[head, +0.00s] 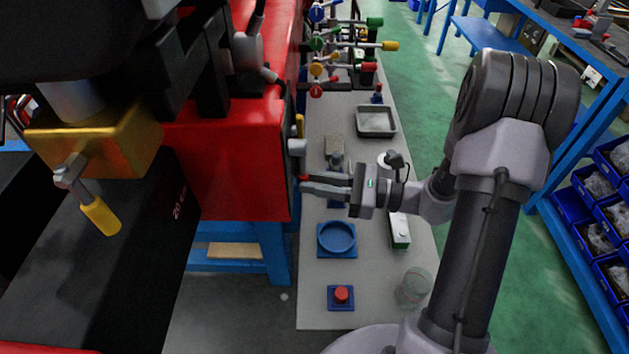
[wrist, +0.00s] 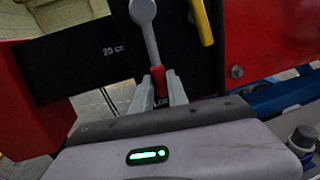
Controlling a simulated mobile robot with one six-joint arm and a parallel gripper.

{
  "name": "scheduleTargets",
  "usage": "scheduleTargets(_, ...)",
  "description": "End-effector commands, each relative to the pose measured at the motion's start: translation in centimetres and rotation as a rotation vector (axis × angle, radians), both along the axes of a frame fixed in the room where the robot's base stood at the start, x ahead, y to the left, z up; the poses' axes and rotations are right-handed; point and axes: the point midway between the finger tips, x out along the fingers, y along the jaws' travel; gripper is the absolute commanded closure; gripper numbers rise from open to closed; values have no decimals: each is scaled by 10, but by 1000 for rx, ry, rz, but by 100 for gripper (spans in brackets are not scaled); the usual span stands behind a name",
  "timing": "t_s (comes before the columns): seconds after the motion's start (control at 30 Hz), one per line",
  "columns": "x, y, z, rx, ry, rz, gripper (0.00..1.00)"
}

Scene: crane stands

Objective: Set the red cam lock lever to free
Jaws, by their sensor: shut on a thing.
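The cam lock lever has a grey arm with a round hub at the top and a red grip (wrist: 158,80) at its lower end. It hangs almost straight down in the wrist view on a dark plate. My gripper (wrist: 161,88) is shut on the red grip, one finger on each side. Small white lettering behind the fingers is partly hidden. In the head view my gripper (head: 304,186) reaches left to the side of the red machine (head: 240,160); only a little of the red grip (head: 304,178) shows there.
A yellow-handled lever (wrist: 202,22) is right of the red one. Below my arm, a grey bench (head: 315,275) holds a blue round dish (head: 337,238), a red button on a blue base (head: 341,296), a glass jar (head: 413,287) and a metal tray (head: 376,121). Several coloured valve handles stand behind.

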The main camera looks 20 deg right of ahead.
Motion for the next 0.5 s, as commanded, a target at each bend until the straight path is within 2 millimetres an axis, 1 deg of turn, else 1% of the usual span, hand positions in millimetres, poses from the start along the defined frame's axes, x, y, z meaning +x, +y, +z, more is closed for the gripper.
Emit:
scheduleTargets(0.27, -2, 0, 1, 3, 13, 1, 100)
scheduleTargets(0.5, -11, 3, 7, 36, 114, 1, 100)
